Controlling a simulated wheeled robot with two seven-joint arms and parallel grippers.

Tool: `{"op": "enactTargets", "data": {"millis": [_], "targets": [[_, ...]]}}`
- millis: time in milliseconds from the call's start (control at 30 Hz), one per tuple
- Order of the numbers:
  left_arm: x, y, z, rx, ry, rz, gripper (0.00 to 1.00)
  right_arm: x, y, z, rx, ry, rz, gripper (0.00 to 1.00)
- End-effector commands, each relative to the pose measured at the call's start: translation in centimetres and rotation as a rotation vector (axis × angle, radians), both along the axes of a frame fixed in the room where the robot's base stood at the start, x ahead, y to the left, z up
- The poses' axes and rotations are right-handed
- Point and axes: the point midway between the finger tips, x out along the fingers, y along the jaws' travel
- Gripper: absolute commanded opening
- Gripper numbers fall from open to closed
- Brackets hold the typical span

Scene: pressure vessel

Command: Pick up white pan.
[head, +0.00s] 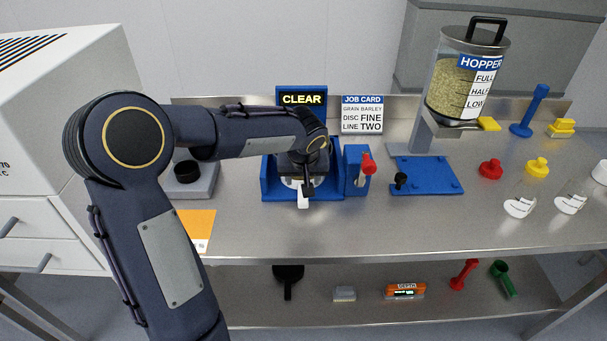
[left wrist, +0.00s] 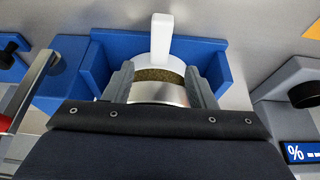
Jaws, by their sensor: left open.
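The white pan stands in a blue open-topped cradle (head: 270,187); its white handle (head: 303,201) sticks out at the front. In the left wrist view the pan's handle (left wrist: 161,38) points up the picture, and brown grain shows inside its pale rim. My left gripper (head: 304,178) is over the cradle. In the left wrist view its two grey fingers (left wrist: 159,82) are apart, one on either side of the pan. I cannot tell whether they touch it. My arm hides most of the pan in the head view. My right gripper is not in view.
A blue block with a red-knobbed lever (head: 367,163) stands right of the cradle. A grey device with a black knob (head: 187,172) is at its left. A blue plate (head: 428,175) and hopper (head: 467,78) stand further right. The bench front is clear below the cradle.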

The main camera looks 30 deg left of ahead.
Motion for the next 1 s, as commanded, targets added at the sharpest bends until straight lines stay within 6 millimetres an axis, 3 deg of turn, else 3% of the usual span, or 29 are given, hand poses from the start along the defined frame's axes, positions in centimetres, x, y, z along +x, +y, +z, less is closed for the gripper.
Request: {"op": "enactTargets", "data": {"millis": [500, 833, 1000], "targets": [[2.6, 1.1, -6.0, -0.001, 0.004, 0.002, 0.51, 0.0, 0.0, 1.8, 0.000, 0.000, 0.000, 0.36], [2.9, 1.2, -6.9, 0.000, 0.000, 0.001, 0.51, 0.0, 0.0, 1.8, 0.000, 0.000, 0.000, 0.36], [2.9, 1.2, -6.9, 0.000, 0.000, 0.001, 0.31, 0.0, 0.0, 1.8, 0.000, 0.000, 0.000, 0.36]]}}
